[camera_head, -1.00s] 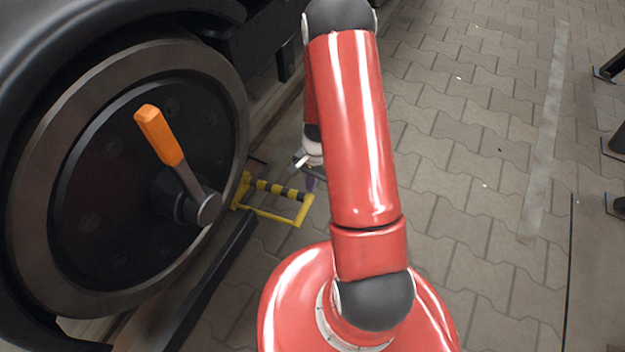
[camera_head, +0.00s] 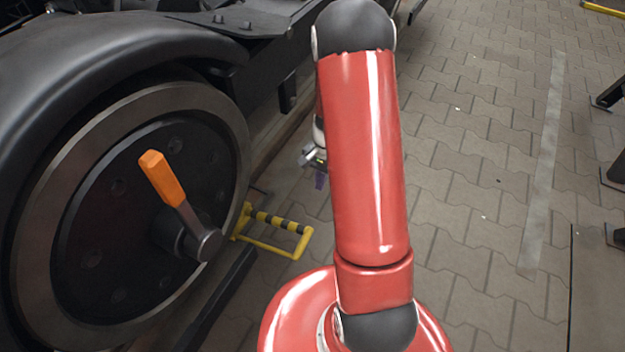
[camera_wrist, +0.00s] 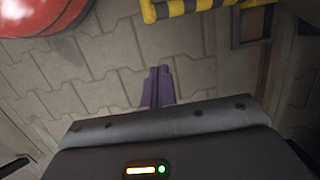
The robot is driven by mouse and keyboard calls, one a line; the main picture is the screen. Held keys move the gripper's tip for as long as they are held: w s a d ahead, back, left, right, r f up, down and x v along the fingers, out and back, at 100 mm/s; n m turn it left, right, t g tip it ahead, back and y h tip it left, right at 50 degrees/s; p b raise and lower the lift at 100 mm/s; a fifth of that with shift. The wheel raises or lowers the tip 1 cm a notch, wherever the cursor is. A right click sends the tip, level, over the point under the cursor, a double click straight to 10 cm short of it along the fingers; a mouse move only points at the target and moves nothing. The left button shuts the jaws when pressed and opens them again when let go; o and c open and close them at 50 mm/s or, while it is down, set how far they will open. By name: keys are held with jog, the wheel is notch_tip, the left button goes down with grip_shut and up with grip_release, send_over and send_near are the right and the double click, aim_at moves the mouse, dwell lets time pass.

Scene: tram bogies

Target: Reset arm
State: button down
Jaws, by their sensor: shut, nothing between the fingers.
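My gripper (camera_wrist: 157,88) shows in the wrist view as two purple fingers shut against each other, with nothing between them and paving below. In the head view my gripper (camera_head: 320,180) is mostly hidden behind my red arm; only a small purple part and some grey metal of the wrist show to the left of the arm. The gripper is apart from the wheel and from the yellow barrier.
A bogie wheel (camera_head: 85,190) with an orange-handled lever (camera_head: 163,180) stands at the left. A yellow-and-black barrier (camera_head: 275,219) stands low beside it and shows in the wrist view (camera_wrist: 185,8). Paving (camera_head: 470,150) to the right is clear. Dark legs (camera_head: 612,92) stand at the right edge.

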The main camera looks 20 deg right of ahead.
jog(key=shift+r, duration=0.2)
jog(key=s+a+r+n+t+h+p, duration=0.1)
jog(key=s+a+r+n+t+p, duration=0.15)
jog(key=r, duration=0.95)
jog(key=s+a+r+n+t+p, duration=0.1)
jog(key=a+r+n+p, duration=0.2)
jog(key=r, duration=0.9)
jog(key=s+a+r+n+t+h+p, duration=0.1)
jog(key=s+a+r+n+t+p, duration=0.2)
jog(key=s+r, duration=1.1)
jog(key=shift+s+a+r+n, duration=0.3)
jog(key=shift+a+r+n, duration=0.55)
jog(key=shift+r+n, duration=0.1)
jog(key=shift+f+t, duration=0.1)
jog(key=shift+t, duration=0.15)
